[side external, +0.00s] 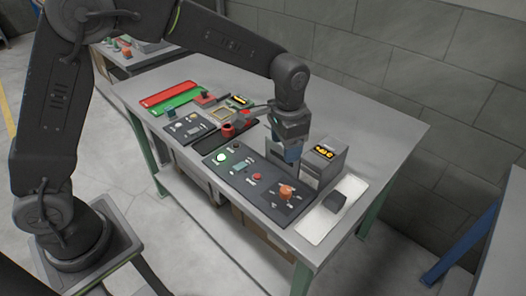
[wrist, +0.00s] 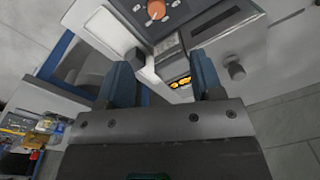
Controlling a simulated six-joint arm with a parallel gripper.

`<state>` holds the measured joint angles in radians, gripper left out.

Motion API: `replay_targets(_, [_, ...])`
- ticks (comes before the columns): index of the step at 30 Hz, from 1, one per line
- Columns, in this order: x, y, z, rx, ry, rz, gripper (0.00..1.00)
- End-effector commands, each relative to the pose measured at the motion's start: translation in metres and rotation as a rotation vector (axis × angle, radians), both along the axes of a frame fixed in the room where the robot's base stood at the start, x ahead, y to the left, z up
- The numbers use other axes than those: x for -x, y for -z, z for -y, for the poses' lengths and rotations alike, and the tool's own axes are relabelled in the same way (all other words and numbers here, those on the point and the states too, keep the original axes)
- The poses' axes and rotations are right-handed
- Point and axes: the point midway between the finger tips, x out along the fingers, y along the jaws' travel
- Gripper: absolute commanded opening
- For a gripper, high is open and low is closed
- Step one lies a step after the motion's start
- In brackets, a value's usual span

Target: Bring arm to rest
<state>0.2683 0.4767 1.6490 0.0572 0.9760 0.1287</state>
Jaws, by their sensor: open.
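My gripper (side external: 287,155) hangs below my wrist, pointing down, over the back right part of the grey worktable (side external: 378,118).
The front control panel (side external: 237,176) carries a green-lit button and an orange knob (side external: 286,191). A white tray (side external: 322,222) holding a dark block (side external: 335,202) lies at the right. Red (side external: 167,95) and green strips lie at the left. The table's back right is clear.

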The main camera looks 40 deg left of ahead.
Motion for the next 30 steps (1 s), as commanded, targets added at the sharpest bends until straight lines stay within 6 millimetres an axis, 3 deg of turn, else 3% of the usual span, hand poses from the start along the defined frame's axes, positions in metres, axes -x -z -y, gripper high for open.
replay_targets(6, [0.047,-0.071,-0.040,0.042,-0.104,0.111,0.60])
replay_targets(12, [0.105,-0.112,-0.072,0.080,-0.204,0.215,0.60])
replay_targets(16, [0.146,-0.126,-0.089,0.102,-0.267,0.284,0.60])
replay_targets(21, [0.195,-0.129,-0.104,0.128,-0.343,0.368,0.60])
replay_targets(25, [0.219,-0.125,-0.110,0.141,-0.383,0.414,0.60])
replay_targets(30, [0.232,-0.120,-0.113,0.150,-0.407,0.440,0.60])
